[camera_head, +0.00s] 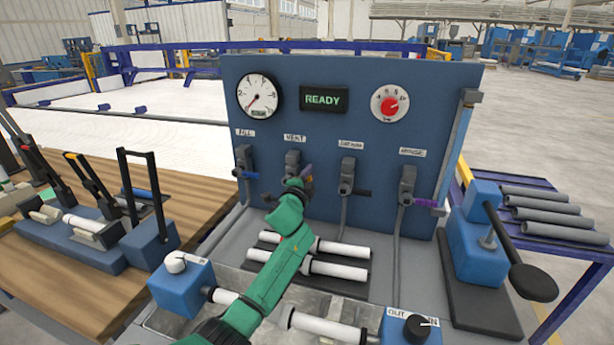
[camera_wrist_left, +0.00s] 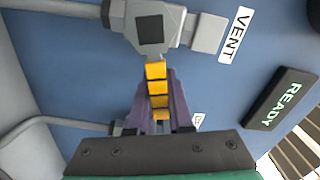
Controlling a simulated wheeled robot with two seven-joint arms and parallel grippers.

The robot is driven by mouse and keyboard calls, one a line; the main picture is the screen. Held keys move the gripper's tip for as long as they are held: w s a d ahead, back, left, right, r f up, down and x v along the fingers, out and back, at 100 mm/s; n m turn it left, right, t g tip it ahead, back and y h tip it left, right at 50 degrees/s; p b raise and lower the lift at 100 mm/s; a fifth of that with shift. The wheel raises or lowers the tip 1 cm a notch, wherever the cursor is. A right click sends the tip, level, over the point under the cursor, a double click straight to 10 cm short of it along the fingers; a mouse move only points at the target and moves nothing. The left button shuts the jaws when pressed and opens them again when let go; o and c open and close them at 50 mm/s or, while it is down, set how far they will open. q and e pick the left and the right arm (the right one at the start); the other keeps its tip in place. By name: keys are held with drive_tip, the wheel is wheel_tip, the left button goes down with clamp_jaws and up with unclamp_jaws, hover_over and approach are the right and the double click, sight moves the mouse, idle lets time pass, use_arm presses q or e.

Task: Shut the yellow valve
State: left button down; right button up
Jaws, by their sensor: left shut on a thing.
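The yellow valve handle (camera_wrist_left: 157,85) has dark bands across it. It juts sideways from the grey valve body (camera_wrist_left: 150,25) under the VENT label (camera_wrist_left: 235,35), to the right of the body as the panel reads. In the head view, the VENT valve body (camera_head: 292,162) is second from the left, and my arm largely hides its handle. My left gripper (camera_head: 306,178) is at this handle. In the wrist view, the purple fingers of the left gripper (camera_wrist_left: 158,100) are shut on the handle, one on each side. My right gripper is not in view.
The display (camera_head: 324,99) reads READY. White pipes (camera_head: 335,270) lie below my green arm. A black-knobbed lever (camera_head: 533,282) stands at right.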

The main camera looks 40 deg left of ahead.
use_arm(q)
drive_tip(key=shift+d+f+m+b, duration=0.1)
drive_tip(key=shift+f+m+b, duration=0.75)
drive_tip(key=shift+m, duration=0.65)
drive_tip(key=shift+f, duration=0.2)
drive_tip(key=c, duration=0.8)
unclamp_jaws()
drive_tip(key=shift+r, duration=0.1)
drive_tip(key=shift+s+d, duration=0.1)
drive_tip(key=shift+s, duration=0.1)
drive_tip(key=v, duration=1.4)
drive_tip(key=shift+s+d, duration=0.1)
